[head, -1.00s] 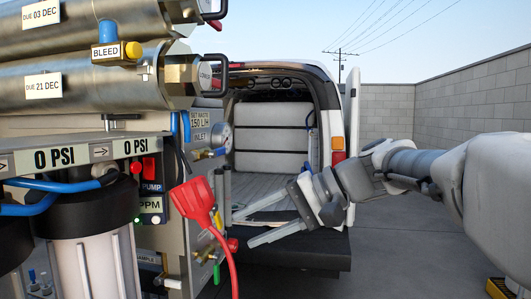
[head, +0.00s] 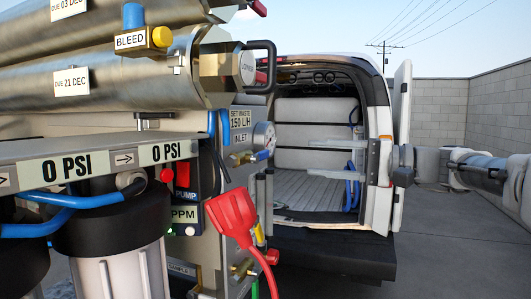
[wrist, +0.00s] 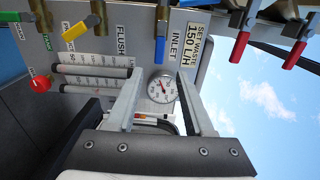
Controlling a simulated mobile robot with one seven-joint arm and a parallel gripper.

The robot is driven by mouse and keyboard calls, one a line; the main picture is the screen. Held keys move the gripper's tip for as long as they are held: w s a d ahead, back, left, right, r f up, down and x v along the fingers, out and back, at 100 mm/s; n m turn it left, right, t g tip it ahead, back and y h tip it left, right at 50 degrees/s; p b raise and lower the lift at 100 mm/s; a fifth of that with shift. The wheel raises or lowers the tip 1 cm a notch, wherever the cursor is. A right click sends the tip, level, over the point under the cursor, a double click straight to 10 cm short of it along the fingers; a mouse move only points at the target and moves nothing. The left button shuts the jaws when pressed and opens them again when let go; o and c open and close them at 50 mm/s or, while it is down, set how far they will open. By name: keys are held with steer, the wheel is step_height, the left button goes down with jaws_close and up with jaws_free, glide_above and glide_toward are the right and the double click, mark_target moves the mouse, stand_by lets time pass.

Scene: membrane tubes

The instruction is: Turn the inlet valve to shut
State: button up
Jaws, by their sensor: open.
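The inlet valve is a brass valve with a blue lever (head: 262,155), just below the INLET label and beside a round gauge in the head view. In the wrist view its blue lever (wrist: 160,48) points down the picture from the brass body, alongside the INLET label (wrist: 176,47). My gripper (head: 311,158) is open and empty, to the right of the valve, with its fingers pointing left. In the wrist view my gripper (wrist: 162,77) has its fingers spread, with the lever beyond the gap between them. The fingers appear clear of the lever.
The pressure gauge (wrist: 162,87) sits close to the lever. Yellow (wrist: 76,30) and red (wrist: 240,45) levers flank it. A large red connector (head: 232,213) with a cable hangs in front of the panel. A van (head: 320,180) with an open rear stands behind.

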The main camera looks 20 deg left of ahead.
mark_target(266, 155)
steer(key=a, duration=0.4)
steer(key=a+p, duration=0.1)
steer(key=a, duration=0.3)
steer(key=w+a+p, duration=0.1)
steer(key=a, duration=0.3)
steer(key=shift+a, duration=0.1)
jaws_close()
stand_by(1.0)
